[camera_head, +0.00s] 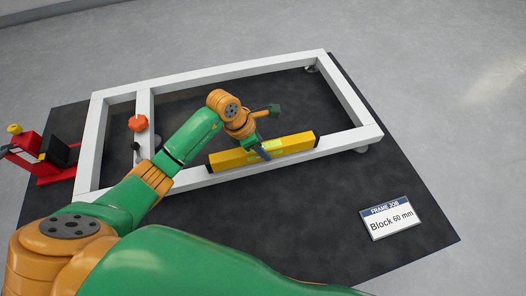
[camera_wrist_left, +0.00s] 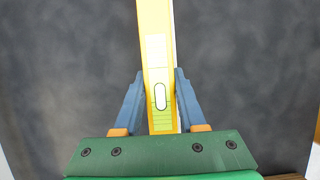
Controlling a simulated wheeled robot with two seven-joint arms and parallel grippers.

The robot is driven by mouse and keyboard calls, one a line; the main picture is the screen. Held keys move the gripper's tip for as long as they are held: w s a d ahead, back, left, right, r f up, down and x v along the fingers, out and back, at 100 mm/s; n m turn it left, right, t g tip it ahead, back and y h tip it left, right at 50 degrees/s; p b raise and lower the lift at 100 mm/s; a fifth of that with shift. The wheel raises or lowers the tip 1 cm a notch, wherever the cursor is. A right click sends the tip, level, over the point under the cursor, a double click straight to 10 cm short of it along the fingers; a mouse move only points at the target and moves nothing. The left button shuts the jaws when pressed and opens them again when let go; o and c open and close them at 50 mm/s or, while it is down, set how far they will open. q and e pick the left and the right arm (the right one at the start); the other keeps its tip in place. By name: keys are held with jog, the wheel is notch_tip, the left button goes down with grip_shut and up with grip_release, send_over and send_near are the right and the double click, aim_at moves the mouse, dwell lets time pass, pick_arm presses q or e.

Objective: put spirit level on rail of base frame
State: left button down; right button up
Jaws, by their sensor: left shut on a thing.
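The yellow spirit level (camera_head: 296,143) appears over the near rail of the white base frame (camera_head: 345,140), lying roughly along it. I cannot tell whether it touches the rail or hangs just above it. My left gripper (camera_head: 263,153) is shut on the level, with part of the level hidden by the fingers. In the left wrist view the level (camera_wrist_left: 155,50) runs between the two blue fingers of my left gripper (camera_wrist_left: 160,85), its vial window facing the camera. My right gripper is not in view.
The frame stands on a dark mat (camera_head: 290,215). An orange knob (camera_head: 138,123) sits on the frame's crossbar. A red device (camera_head: 52,158) with a yellow top stands beside the frame's left end. A card (camera_head: 390,217) reads "FRAME JOB Block 60 mm". The mat's near right is otherwise clear.

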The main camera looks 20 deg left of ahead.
pick_arm(q)
jog(key=shift+f, duration=0.4)
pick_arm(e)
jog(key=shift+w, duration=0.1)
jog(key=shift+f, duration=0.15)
pick_arm(q)
jog(key=c, duration=0.9)
grip_release()
jog(key=shift+f, duration=0.15)
jog(key=o, duration=0.4)
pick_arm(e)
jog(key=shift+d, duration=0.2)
pick_arm(q)
jog(key=shift+r, duration=0.3)
jog(key=p+v, duration=0.3)
jog(key=v, duration=0.8)
jog(key=shift+r, duration=0.15)
jog(key=shift+s+a+r, duration=0.1)
jog(key=shift+r, duration=0.15)
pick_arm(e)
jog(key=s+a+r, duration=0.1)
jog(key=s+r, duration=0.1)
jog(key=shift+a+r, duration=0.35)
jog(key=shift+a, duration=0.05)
